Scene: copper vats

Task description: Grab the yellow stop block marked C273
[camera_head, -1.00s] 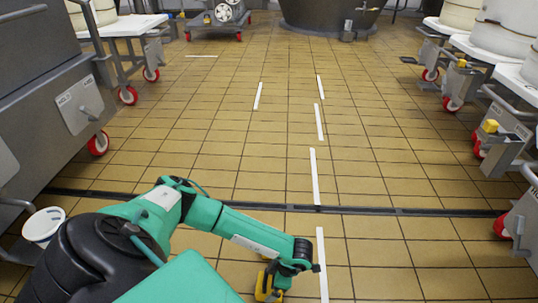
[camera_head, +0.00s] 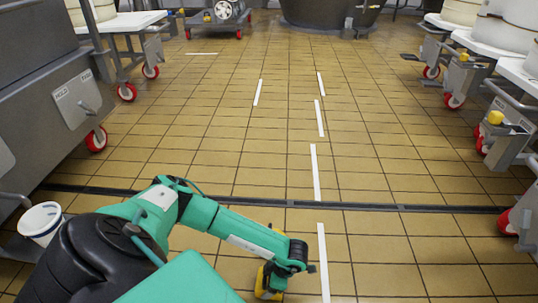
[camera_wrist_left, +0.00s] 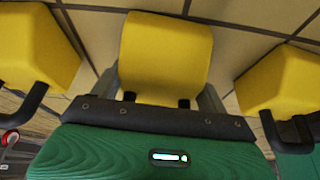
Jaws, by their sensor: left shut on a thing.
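In the head view my left gripper (camera_head: 270,284) hangs low at the bottom middle, close above the tiled floor. Yellow shows around its tip, and a small yellow patch (camera_head: 278,229) shows behind the wrist. In the left wrist view a yellow block (camera_wrist_left: 165,52) sits in the middle, beyond the green gripper body. Two more yellow pieces with dark bent bars stand left (camera_wrist_left: 35,48) and right (camera_wrist_left: 283,82). My left gripper is shut on a yellow block. No C273 marking can be read. My right gripper is out of view.
Grey carts with red wheels line the left (camera_head: 80,105) and right (camera_head: 508,135). A yellow piece (camera_head: 495,117) sits on a right cart. A white bucket (camera_head: 41,220) stands at left. A dark drain (camera_head: 400,208) crosses the tiles. The middle floor is clear.

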